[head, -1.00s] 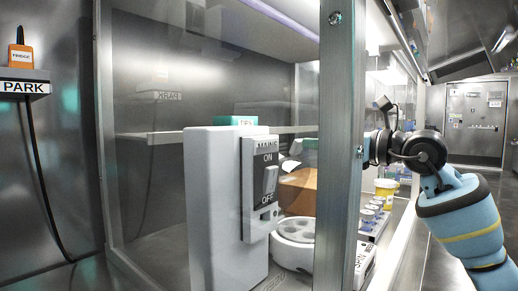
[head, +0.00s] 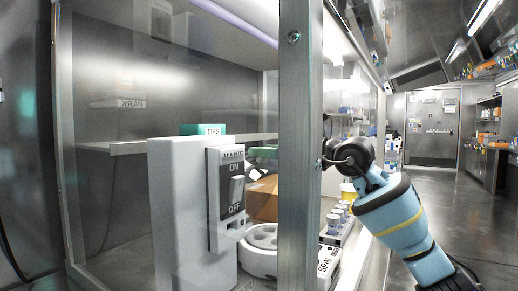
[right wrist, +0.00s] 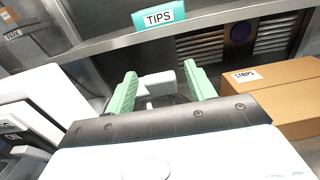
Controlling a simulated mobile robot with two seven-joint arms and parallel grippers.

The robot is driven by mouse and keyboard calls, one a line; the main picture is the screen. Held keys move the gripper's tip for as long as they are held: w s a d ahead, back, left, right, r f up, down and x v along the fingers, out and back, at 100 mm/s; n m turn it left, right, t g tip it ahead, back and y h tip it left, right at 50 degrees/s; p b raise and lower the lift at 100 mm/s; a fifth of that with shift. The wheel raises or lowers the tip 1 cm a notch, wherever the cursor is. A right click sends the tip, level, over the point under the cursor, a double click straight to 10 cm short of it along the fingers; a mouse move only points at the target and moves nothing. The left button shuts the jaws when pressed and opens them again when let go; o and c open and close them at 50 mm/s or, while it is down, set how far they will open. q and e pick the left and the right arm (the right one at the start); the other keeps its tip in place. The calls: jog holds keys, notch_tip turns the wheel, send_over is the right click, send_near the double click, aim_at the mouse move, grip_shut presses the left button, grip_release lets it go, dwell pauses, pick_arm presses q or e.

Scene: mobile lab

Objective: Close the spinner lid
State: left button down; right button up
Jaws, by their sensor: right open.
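The spinner (head: 262,240) is a white round machine with large wells in its top, partly hidden by the mains box and a metal post. Its SPIN label (head: 325,266) shows to the right of the post. I cannot make out its lid for sure. My right arm reaches into the glass-fronted cabinet from the right. In the right wrist view, my right gripper (right wrist: 160,72) is open, its green fingers apart. A white and grey part (right wrist: 158,90) shows between and beyond the fingers; I cannot tell what it is or whether they touch it. My left gripper is out of view.
The mains box (head: 182,215) stands left of the spinner. A STRIPS carton (right wrist: 280,98) is right of my gripper in the right wrist view, and a TIPS box (right wrist: 167,18) sits on a shelf. A cup rack (head: 338,230) and the metal post (head: 298,160) stand close by.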

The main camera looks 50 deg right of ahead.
jog(key=shift+w+a+p, duration=0.15)
jog(key=shift+w+p, duration=0.2)
jog(key=shift+w, duration=1)
jog(key=shift+c, duration=0.3)
grip_shut()
